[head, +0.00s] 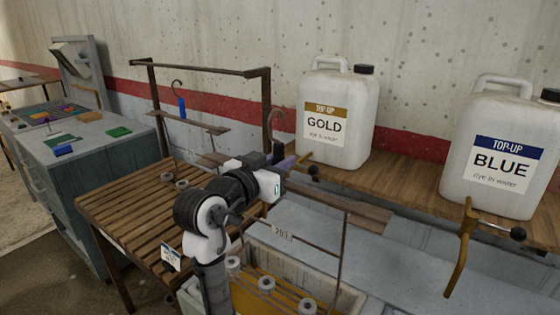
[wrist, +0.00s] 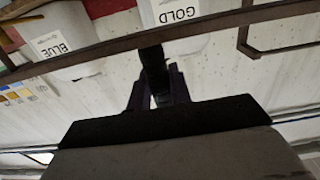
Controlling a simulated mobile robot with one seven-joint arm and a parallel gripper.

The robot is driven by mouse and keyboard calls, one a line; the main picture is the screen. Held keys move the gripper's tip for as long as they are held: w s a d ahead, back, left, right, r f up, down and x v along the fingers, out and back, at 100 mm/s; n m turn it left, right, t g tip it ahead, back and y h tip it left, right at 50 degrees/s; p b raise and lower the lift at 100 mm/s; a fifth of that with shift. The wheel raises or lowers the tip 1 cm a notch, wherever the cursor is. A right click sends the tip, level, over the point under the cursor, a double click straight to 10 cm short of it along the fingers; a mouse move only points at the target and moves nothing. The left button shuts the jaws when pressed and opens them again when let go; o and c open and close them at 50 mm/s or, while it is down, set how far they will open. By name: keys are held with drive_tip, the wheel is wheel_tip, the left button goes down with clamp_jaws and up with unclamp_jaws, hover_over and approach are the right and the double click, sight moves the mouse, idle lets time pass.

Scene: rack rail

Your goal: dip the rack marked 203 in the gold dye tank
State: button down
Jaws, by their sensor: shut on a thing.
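My gripper (head: 292,162) is shut on the dark stem of a rack, below its curved hook (head: 276,122). In the wrist view, my gripper (wrist: 155,88) has its fingers on a dark upright piece. The held rack has a wooden bar (head: 350,208), thin rods and a small tag (head: 282,233) that seems to read 203, though blurred. Several pale spools (head: 266,284) at its bottom show against the tank (head: 290,268) with yellow-gold dye (head: 250,291). I cannot tell whether the spools touch the dye. My arm hides part of the rack and tank.
Another rack with a blue grip (head: 182,108) hangs at a dark frame (head: 150,85) over a slatted bench (head: 130,215). Jugs labelled GOLD (head: 340,145) and BLUE (head: 500,120) stand on the wooden shelf (head: 420,185) behind. Brass brackets (head: 465,240) stick out in front of it.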

drive_tip(key=shift+f, duration=0.55)
drive_tip(key=c, duration=1.8)
unclamp_jaws()
drive_tip(key=shift+r, duration=0.1)
clamp_jaws()
drive_tip(key=shift+s, duration=0.1)
drive_tip(key=shift+s+a, duration=0.15)
drive_tip(key=shift+s, duration=0.05)
